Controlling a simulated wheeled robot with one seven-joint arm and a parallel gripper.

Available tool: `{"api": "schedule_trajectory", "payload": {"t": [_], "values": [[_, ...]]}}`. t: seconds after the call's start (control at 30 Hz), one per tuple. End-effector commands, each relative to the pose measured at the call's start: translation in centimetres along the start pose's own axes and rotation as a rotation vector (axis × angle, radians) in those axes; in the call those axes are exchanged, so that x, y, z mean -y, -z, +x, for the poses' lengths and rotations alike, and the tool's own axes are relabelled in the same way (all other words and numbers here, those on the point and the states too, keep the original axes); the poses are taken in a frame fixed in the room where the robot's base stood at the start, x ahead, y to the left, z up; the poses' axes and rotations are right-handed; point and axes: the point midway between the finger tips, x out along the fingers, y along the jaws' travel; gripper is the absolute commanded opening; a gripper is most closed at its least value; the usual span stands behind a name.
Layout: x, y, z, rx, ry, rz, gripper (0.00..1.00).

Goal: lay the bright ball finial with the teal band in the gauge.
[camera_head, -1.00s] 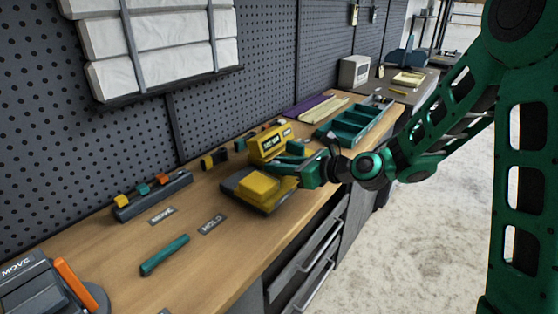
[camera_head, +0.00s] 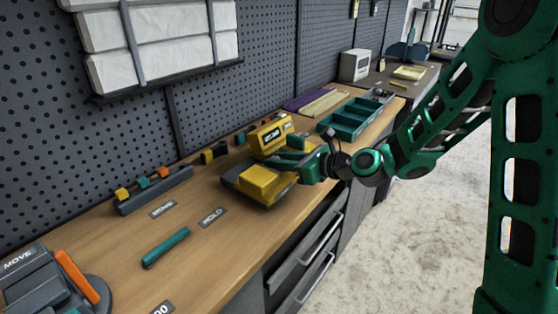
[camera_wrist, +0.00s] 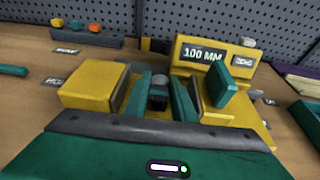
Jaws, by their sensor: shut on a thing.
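The yellow gauge (camera_head: 258,181) stands on a dark base on the bench, with a "100 MM" display panel (camera_wrist: 202,54) at its back. My gripper (camera_head: 290,163) is low over the gauge, its fingers between the yellow block and the display side. In the wrist view my gripper (camera_wrist: 160,98) is shut on a small grey, rounded piece (camera_wrist: 159,80), which seems to be the finial. Its lower part is dark and mostly hidden between the fingers. I cannot make out a teal band or whether it touches the gauge.
A teal handle-like bar (camera_head: 166,247) lies at the front left. A dark rack (camera_head: 152,190) with coloured pieces stands behind it. A teal divided tray (camera_head: 349,119) is to the right. A dark box with an orange lever (camera_head: 76,276) is at the lower left. Bench around the HOLD label is clear.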

Motion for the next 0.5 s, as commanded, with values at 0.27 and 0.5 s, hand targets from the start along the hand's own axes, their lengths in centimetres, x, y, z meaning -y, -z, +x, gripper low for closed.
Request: {"api": "schedule_trajectory", "payload": {"t": [0.27,0.5], "values": [[0.03,0.35,0.10,0.001,0.001,0.001,0.00],[0.07,0.32,0.07,0.000,0.001,0.001,0.45]]}}
